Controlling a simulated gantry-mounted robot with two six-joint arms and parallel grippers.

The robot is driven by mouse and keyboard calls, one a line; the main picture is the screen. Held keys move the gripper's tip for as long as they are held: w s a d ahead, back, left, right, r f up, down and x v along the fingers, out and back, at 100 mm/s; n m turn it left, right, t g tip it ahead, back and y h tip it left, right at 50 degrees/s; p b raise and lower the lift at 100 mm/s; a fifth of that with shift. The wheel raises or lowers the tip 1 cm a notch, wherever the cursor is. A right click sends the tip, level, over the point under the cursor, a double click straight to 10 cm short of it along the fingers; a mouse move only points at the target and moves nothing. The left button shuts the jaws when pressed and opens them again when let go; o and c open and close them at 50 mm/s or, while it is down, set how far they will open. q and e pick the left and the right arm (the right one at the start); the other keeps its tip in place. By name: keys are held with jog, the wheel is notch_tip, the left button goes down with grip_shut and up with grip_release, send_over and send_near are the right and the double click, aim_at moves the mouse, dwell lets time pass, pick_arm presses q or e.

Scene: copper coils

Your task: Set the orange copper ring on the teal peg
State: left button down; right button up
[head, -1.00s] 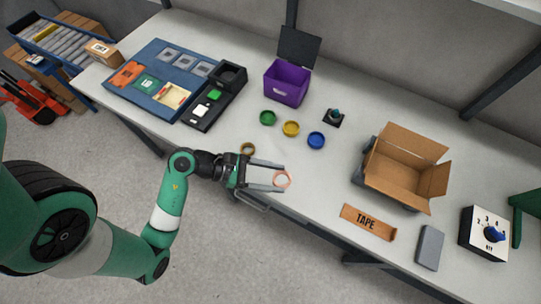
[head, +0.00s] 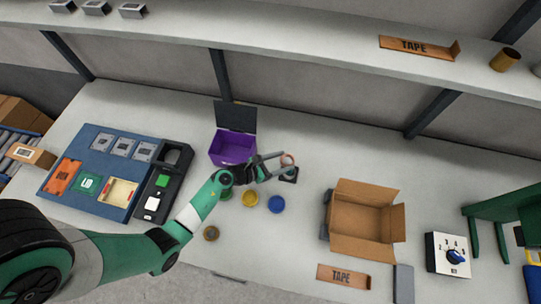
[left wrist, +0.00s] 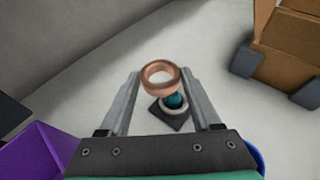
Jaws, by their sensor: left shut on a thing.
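The orange copper ring (head: 288,160) is between the fingertips of my left gripper (head: 283,162), which is shut on it. In the left wrist view the copper ring (left wrist: 147,84) sits between the two fingers (left wrist: 161,80). The teal peg (left wrist: 174,101) stands on a dark square base (left wrist: 167,117), with a pale ring shape around its foot. The ring overlaps the peg's upper part in that view and looks held above it, apart from it. In the head view the peg is mostly hidden, and its dark base (head: 289,178) shows just below the ring. My right gripper is not in view.
A purple bin (head: 232,150) with a raised dark lid stands left of the gripper. Yellow (head: 249,199), blue (head: 276,204) and green (head: 225,195) round pieces and a brown ring (head: 211,233) lie nearer. An open cardboard box (head: 361,239) stands to the right. A shelf (head: 300,50) runs overhead.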

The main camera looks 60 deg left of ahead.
pick_arm(q)
jog(key=shift+d+r, duration=0.6)
jog(key=shift+d, duration=0.3)
notch_tip(320, 180, down, 6)
jog(key=b, duration=0.6)
jog(key=shift+w, duration=0.1)
jog(key=shift+r+p, duration=0.1)
jog(key=shift+p, duration=0.3)
jog(key=shift+f+b, duration=0.55)
jog(key=shift+f, duration=0.1)
dwell(0.3)
jog(key=shift+c, duration=1.8)
grip_release()
jog(key=shift+s+a+r+p, duration=0.15)
jog(key=shift+s+r+p, duration=0.15)
jog(key=shift+s, duration=0.2)
jog(key=shift+p+v, duration=1.25)
jog(key=shift+v, duration=1.1)
jog(key=shift+p+v, duration=1)
jog(key=shift+v, duration=1.6)
